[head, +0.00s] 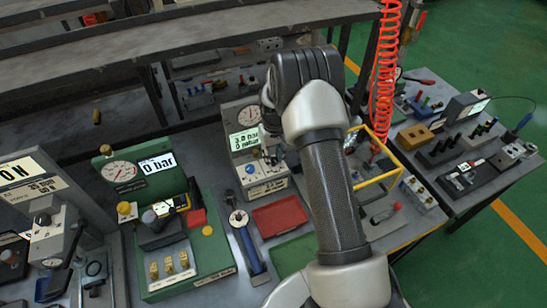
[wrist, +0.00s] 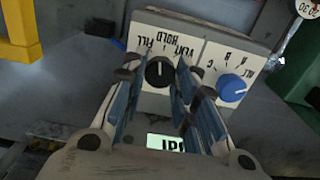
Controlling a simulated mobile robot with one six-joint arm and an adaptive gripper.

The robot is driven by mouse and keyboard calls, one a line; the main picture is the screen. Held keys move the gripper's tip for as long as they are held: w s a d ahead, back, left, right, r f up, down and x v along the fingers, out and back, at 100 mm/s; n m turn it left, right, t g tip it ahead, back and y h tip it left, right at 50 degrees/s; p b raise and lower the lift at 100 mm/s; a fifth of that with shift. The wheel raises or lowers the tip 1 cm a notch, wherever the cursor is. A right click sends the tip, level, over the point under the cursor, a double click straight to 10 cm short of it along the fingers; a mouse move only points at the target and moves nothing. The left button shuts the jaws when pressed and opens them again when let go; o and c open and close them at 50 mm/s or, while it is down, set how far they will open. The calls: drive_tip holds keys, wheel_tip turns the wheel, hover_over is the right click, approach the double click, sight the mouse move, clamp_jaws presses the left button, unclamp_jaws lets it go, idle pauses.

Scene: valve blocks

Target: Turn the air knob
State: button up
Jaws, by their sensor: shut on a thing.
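The valve block (head: 262,185) with a round gauge and a lit display stands left of my arm in the head view. In the wrist view its white panel (wrist: 208,45) shows upside down. A black knob (wrist: 159,71), lettered FILL, HOLD and VENT, has a pale mark pointing up in the picture, roughly towards HOLD. My gripper (wrist: 159,80) has its fingers on either side of this knob and is shut on it. A blue knob (wrist: 232,87), lettered A, B, C and ALL, is to the right, outside the fingers. The arm hides the gripper's tips in the head view.
A green valve block (head: 185,240) with its own gauge stands to the left. A red tray (head: 277,216) and a blue-handled tool (head: 247,241) lie in front. A yellow frame (head: 383,181) and a red coiled hose (head: 385,75) are right of my arm.

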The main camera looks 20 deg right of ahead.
sight(274, 159)
drive_tip(key=shift+m, duration=1.1)
drive_tip(key=o, duration=1.1)
wheel_tip(274, 159, up, 12)
drive_tip(key=shift+r, duration=0.1)
